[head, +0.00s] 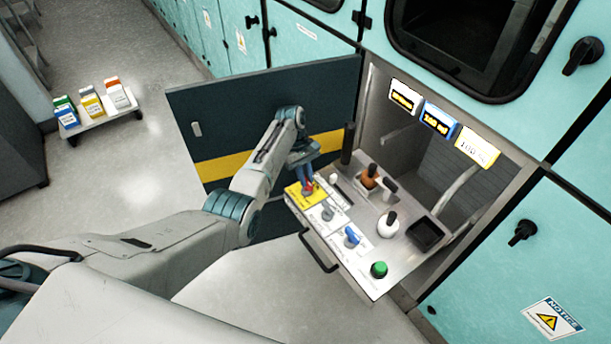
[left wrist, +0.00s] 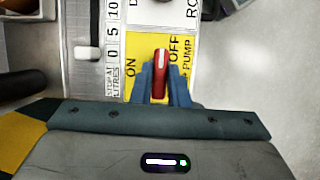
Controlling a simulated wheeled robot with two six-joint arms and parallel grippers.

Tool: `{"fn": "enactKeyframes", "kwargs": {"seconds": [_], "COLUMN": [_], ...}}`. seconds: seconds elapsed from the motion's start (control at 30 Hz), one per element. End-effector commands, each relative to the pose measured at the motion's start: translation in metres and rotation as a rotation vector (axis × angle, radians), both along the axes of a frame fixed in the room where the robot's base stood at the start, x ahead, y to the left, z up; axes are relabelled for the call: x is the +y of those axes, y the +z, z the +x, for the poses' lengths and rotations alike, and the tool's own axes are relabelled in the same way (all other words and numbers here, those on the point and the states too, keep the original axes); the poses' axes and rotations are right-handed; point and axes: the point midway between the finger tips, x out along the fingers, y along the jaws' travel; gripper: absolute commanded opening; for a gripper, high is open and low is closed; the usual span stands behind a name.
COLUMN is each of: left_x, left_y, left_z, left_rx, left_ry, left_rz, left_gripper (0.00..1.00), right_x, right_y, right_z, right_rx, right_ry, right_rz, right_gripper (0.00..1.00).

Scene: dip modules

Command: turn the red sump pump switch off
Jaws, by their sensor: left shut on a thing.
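The red sump pump switch (head: 308,187) sits on a yellow plate (head: 292,190) at the far left corner of the pulled-out control panel. In the left wrist view the red switch (left wrist: 161,72) stands almost straight up the picture, between the words ON at left and OFF at right on the yellow plate (left wrist: 140,62). My left gripper (head: 306,180) is at the switch. In the left wrist view its blue fingers (left wrist: 160,84) are closed on either side of the red handle. My right gripper is in neither view.
Beside the red switch are a grey switch (head: 328,212), a blue switch (head: 351,237) and a green button (head: 379,269). An open dark door (head: 262,110) stands behind my left arm.

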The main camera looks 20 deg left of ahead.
Motion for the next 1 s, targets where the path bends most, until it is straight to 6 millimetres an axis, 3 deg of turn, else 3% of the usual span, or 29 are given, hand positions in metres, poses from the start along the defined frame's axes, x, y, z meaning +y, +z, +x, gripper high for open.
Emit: {"fn": "enactKeyframes", "kwargs": {"seconds": [0.27, 0.3, 0.4, 0.73, 1.0], "left_x": [0.0, 0.0, 0.0, 0.002, 0.015], "left_y": [0.0, 0.0, 0.0, 0.004, 0.042], "left_z": [0.0, 0.0, 0.0, 0.002, 0.012], "left_rx": [-0.001, -0.001, -0.001, -0.001, -0.004], "left_ry": [-0.001, -0.001, -0.001, 0.0, 0.0], "left_rz": [0.001, 0.001, 0.001, 0.0, 0.0], "left_gripper": [0.0, 0.2, 0.36, 0.36, 0.36], "right_x": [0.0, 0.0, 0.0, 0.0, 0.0], "right_y": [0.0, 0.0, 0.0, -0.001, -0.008], "right_z": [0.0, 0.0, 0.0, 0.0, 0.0], "right_rx": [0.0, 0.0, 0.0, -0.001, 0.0], "right_ry": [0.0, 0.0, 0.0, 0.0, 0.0], "right_rz": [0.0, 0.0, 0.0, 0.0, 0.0], "right_gripper": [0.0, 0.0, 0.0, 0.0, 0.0]}}
